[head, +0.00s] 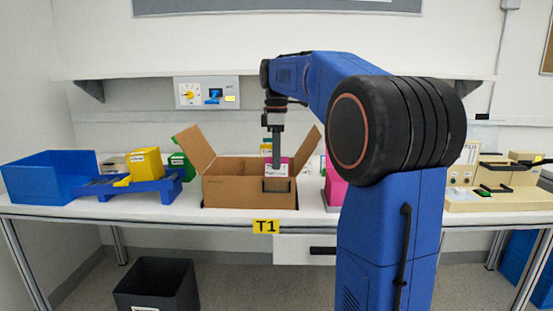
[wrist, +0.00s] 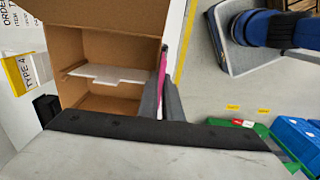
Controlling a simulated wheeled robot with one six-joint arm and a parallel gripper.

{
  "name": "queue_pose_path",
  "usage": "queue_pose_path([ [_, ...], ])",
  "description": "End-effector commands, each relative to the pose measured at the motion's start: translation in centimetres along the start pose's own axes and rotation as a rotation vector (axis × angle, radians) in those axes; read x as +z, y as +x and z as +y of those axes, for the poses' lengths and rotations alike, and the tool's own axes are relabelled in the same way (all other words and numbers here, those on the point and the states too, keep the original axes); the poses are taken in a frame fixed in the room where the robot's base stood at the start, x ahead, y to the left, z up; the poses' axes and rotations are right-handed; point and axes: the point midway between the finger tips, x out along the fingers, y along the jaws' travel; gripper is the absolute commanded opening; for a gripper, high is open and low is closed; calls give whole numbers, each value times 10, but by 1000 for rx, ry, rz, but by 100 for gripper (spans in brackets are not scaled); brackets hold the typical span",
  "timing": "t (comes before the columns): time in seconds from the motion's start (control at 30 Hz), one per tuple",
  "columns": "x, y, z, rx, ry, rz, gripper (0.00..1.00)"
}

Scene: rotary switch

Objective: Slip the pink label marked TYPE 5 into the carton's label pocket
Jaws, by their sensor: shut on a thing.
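The pink label (head: 277,168) is upright at the front wall of the open brown carton (head: 230,190). A dark-edged pocket (head: 277,186) shows on the carton's front, just below the label. My gripper (head: 275,152) points down and is shut on the label's top. In the wrist view the label is a thin pink edge (wrist: 162,70) between the fingers of my gripper (wrist: 165,97), beside the carton wall. The carton (wrist: 95,45) is open there, with a white piece (wrist: 103,74) inside. The label's print is too small to read, and I cannot tell whether its lower edge is inside the pocket.
A blue bin (head: 48,180) and a blue rack (head: 110,188) with a yellow box (head: 146,163) stand left of the carton. A pink box (head: 335,187) stands to the right. Raised carton flaps flank the opening.

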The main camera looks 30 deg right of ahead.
Motion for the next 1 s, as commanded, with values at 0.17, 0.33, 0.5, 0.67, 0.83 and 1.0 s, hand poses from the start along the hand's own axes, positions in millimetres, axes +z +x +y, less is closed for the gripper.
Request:
queue_pose_path([
  [0.17,0,4,0,1,0,0,0],
  [0.33,0,7,0,0,0,0,0],
  [0.5,0,11,0,-1,0,0,0],
  [0.67,0,14,0,-1,0,0,0],
  [0.83,0,17,0,0,0,0,0],
  [1.0,0,21,0,0,0,0,0],
])
